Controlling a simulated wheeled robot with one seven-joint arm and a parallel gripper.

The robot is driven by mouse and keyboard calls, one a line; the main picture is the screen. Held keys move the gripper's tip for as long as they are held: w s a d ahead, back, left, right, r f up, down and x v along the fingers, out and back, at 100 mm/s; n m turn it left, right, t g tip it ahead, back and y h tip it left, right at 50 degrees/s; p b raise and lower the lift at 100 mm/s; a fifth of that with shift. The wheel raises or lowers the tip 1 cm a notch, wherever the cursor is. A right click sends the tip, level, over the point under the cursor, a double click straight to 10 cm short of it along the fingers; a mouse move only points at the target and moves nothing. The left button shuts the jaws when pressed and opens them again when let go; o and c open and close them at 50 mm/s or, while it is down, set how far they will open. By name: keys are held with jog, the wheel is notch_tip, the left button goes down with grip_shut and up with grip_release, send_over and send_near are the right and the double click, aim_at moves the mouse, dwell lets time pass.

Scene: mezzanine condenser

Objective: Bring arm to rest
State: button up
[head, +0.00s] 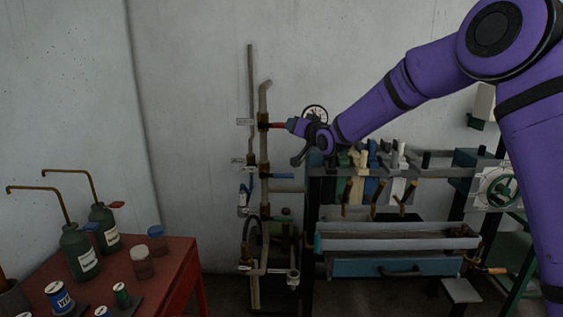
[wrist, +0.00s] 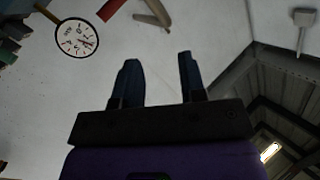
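My purple arm (head: 405,88) reaches from the upper right of the head view to the pipework on the wall. Its end is close to a red valve handle (head: 277,125) on the upright pipe; the fingertips are hard to make out there. In the wrist view my gripper (wrist: 158,60) has its two dark fingers apart, with only pale wall between them. A red bar (wrist: 110,9), which looks like the handle, shows at the top, clear of the fingers. I cannot tell how far off it is.
A round gauge (wrist: 77,38) is at the wrist view's upper left. Below my arm are a rack of tools (head: 372,172) and a grey trough (head: 395,239). A blue handle (head: 282,176) is lower on the pipe. A red table (head: 178,272) with bottles and cans stands left.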

jog(key=s+d+r+g+h, duration=0.2)
jog(key=s+d+r+h, duration=0.2)
jog(key=s+d, duration=0.7)
jog(key=s+d+r+g+h, duration=0.35)
jog(key=s+d, duration=0.25)
jog(key=s, duration=0.9)
jog(key=s+d+f+g, duration=0.1)
jog(key=s+d+f, duration=0.1)
jog(key=s, duration=0.7)
jog(key=s+d+f+g+h, duration=0.1)
jog(key=s+d+f+g, duration=0.1)
jog(key=s, duration=0.8)
jog(key=s+d+f+m+g, duration=0.1)
jog(key=s+d+f, duration=0.2)
jog(key=s, duration=0.7)
jog(key=shift+d+g, duration=0.35)
jog(key=shift+d, duration=0.5)
